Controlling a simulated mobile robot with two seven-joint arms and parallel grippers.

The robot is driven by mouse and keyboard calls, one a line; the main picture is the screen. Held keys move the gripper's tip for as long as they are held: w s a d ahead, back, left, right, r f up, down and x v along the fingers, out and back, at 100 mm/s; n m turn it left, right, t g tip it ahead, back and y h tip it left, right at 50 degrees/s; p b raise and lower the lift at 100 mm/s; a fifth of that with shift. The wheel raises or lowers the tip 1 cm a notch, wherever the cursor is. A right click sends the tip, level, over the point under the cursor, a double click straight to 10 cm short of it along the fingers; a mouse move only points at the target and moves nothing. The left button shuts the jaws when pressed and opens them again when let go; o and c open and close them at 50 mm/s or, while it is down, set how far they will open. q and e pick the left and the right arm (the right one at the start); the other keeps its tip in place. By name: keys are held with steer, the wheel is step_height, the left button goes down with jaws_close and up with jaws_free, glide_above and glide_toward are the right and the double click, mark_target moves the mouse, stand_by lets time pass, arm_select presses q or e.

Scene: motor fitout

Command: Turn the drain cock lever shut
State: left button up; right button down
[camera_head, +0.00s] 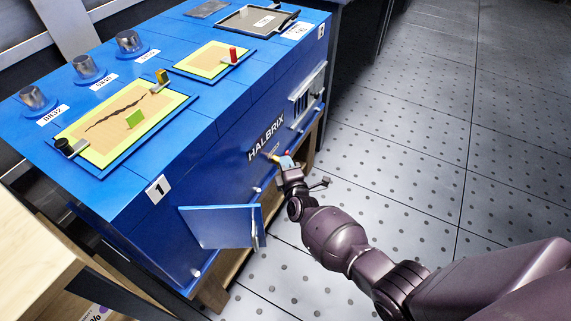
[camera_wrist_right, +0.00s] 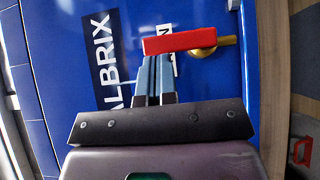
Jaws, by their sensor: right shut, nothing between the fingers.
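The drain cock is on the front face of the blue HALBRIX cabinet. In the right wrist view its red lever (camera_wrist_right: 180,42) lies across the picture, with the brass cock body (camera_wrist_right: 226,41) at its right end. In the head view the brass part (camera_head: 272,156) shows small beside my gripper, and the lever is mostly hidden. My right gripper (camera_head: 286,162) is shut and empty. In the right wrist view its fingertips (camera_wrist_right: 154,62) are at the lower edge of the lever, near its free left end. I cannot tell whether they touch it. My left gripper is not in view.
A small blue door (camera_head: 220,227) stands open on the cabinet front, left of my right arm. A vented metal fitting (camera_head: 306,96) sits farther along the front. Panels and metal cups (camera_head: 128,42) are on the cabinet top. The floor (camera_head: 415,150) to the right is clear.

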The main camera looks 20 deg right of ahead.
steer(key=shift+r, duration=0.1)
arm_select(q)
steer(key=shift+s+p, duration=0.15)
steer(key=shift+p, duration=0.35)
arm_select(e)
steer(key=shift+w+d+r+m+g, duration=0.15)
steer(key=shift+m+g, duration=0.15)
